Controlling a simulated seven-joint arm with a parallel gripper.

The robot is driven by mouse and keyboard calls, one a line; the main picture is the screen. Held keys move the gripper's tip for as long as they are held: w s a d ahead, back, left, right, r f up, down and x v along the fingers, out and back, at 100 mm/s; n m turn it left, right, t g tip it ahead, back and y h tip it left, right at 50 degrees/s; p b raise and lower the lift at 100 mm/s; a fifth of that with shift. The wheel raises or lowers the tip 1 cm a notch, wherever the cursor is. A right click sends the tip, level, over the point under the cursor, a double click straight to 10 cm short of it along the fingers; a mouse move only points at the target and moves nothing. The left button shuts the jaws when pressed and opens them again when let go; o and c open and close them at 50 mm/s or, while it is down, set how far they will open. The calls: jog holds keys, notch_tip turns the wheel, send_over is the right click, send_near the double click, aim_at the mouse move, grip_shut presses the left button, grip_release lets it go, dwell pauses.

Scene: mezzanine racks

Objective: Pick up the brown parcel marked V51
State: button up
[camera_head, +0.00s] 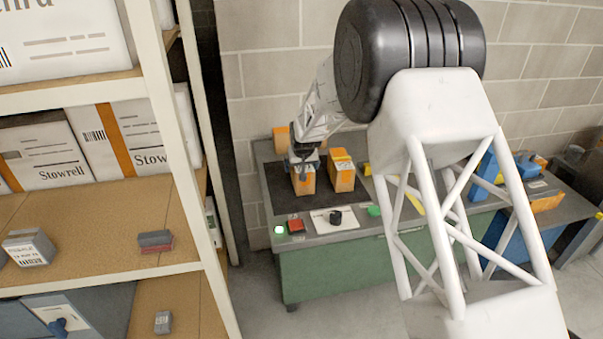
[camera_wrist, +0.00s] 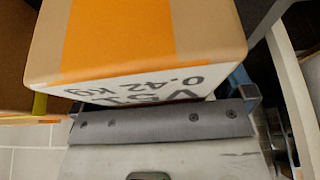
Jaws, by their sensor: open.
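The brown parcel marked V51 (camera_wrist: 150,45) fills the upper middle of the wrist view. It has an orange band, and its white label reads V51 and 0.42 kg upside down. In the head view the parcel under my gripper (camera_head: 304,182) stands upright on the dark mat of the green bench; its marking is too small to read there. My gripper (camera_head: 303,160) is open at the top of this parcel. In the wrist view its fingers show at either side of the parcel's near end, their tips mostly hidden. I cannot tell whether they touch it.
Another brown and orange parcel (camera_head: 342,174) stands close to the right, and one more (camera_head: 282,136) is behind. A red box (camera_head: 296,226), a green-lit button (camera_head: 279,230) and a white plate with a black knob (camera_head: 335,217) occupy the bench front. A rack (camera_head: 180,150) stands at left.

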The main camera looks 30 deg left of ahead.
jog(key=shift+f, duration=0.15)
jog(key=c, duration=1.2)
jog(key=shift+c, duration=0.2)
jog(key=shift+r, duration=5.25)
